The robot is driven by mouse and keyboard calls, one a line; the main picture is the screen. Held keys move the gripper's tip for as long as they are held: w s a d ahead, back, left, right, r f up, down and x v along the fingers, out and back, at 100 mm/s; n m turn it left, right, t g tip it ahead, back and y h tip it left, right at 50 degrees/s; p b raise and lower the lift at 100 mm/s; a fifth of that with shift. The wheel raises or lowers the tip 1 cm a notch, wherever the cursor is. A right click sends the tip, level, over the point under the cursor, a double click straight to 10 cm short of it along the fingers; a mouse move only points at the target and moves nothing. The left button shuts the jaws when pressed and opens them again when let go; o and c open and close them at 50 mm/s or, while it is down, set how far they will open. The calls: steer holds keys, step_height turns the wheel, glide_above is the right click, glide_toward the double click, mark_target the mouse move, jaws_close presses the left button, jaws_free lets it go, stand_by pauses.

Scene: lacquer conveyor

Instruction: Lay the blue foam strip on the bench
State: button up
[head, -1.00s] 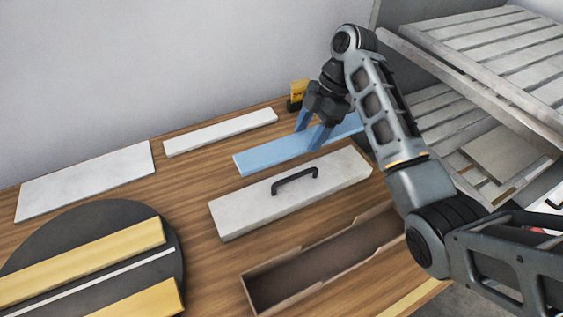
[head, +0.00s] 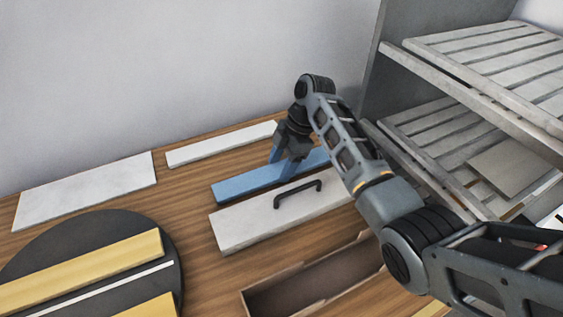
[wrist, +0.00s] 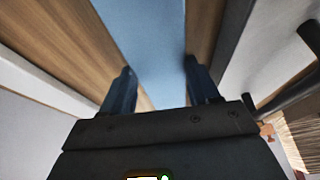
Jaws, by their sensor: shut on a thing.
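The blue foam strip (head: 235,186) is long and flat, between a white strip at the back and a pale grey lid with a black handle. My gripper (head: 284,166) is shut on it, with one finger on each long side. In the wrist view the blue strip (wrist: 147,40) runs between the two fingers (wrist: 160,88). The wooden bench (head: 190,215) shows on both sides of it. The strip is at or just above the bench top; I cannot tell if it touches. Its right end is partly hidden by my arm.
The grey lid (head: 245,227) with its handle (head: 298,188) lies close in front, and the white strip (head: 222,144) behind. A brown open tray (head: 310,285) is at the front. A dark round plate (head: 85,225) with yellow strips is at left, a slatted rack (head: 440,125) at right.

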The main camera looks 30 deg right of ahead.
steer(key=shift+f, duration=0.15)
steer(key=o, duration=1)
